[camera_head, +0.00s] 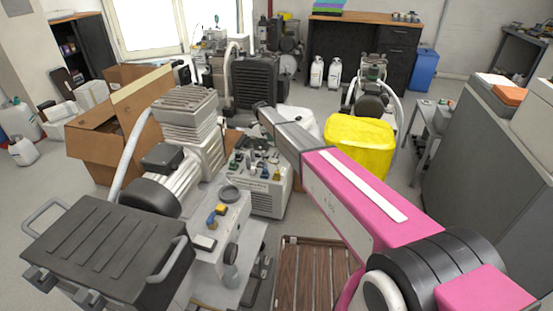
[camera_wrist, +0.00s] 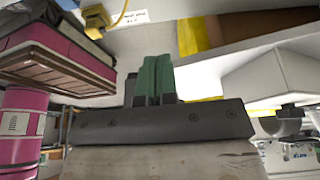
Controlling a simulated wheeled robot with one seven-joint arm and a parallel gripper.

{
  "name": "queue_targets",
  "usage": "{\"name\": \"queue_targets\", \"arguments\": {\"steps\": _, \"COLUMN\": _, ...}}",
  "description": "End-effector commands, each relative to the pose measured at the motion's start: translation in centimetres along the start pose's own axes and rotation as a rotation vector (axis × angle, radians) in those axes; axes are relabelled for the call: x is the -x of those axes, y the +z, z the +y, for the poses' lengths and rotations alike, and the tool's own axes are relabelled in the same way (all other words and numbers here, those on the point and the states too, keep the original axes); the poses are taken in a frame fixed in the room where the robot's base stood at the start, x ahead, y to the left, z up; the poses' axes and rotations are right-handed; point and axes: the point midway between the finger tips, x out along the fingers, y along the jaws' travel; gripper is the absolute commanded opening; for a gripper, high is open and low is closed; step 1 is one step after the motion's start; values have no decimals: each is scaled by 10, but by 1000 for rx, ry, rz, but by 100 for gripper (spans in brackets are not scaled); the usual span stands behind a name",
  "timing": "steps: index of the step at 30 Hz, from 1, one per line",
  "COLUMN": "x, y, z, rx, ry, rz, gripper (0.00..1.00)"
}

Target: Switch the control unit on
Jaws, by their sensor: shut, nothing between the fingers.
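A light-grey box with knobs and fittings on its top, which looks like the control unit (camera_head: 268,203), stands mid-picture in the head view. I cannot make out its switch or its state. My arm reaches over from the right, its grey end link above and beside this box. My gripper is hidden in the head view. In the wrist view my gripper (camera_wrist: 157,80) shows its green fingers closed together with nothing between them. A pale panel with a small printed label (camera_wrist: 130,18) and a yellow fitting (camera_wrist: 97,18) lies beyond the fingertips; I cannot tell which unit it belongs to.
A compressor with a dark handled lid (camera_head: 105,245) fills the left front, with a ribbed motor (camera_head: 187,118) behind it. Open floor lies at far left.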

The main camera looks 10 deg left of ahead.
Motion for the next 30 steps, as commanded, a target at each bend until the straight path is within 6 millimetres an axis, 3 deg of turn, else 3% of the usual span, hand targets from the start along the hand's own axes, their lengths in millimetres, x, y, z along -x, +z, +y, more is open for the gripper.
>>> {"name": "queue_targets", "arguments": {"steps": 3, "x": 2, "y": 11, "z": -5, "rx": -32, "ry": -2, "rz": 6, "gripper": 0}}
{"name": "queue_targets", "arguments": {"steps": 8, "x": -12, "y": 10, "z": -4, "rx": -37, "ry": -1, "rz": 7, "gripper": 0}}
{"name": "queue_targets", "arguments": {"steps": 24, "x": -108, "y": 12, "z": -5, "rx": -34, "ry": -1, "rz": 6, "gripper": 0}}
{"name": "queue_targets", "arguments": {"steps": 30, "x": -129, "y": 16, "z": -5, "rx": -35, "ry": -3, "rz": 5, "gripper": 0}}
